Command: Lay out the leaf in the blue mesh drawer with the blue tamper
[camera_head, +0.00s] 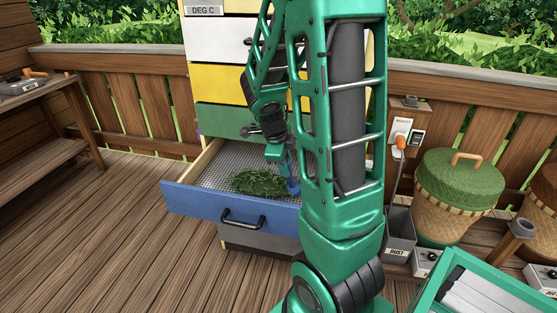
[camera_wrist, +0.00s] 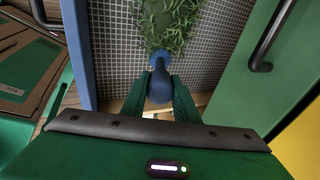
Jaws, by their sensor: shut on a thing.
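The blue mesh drawer (camera_head: 230,208) is pulled out from the cabinet, with a grey mesh floor. A heap of green leaf (camera_head: 259,182) lies on the mesh, near the middle and front; it also shows at the top of the wrist view (camera_wrist: 168,24). My gripper (camera_wrist: 160,92) is shut on the blue tamper (camera_wrist: 160,66), whose foot points toward the leaf. In the head view the tamper (camera_head: 292,182) is low inside the drawer, at the right side of the heap. I cannot tell whether its foot touches the leaf or mesh.
The cabinet has shut green (camera_head: 222,119), yellow and white drawers above the open one. A grey drawer (camera_head: 258,240) is below it. A dust bin (camera_head: 398,232) and a lidded basket (camera_head: 455,200) stand to the right. The deck at left is clear.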

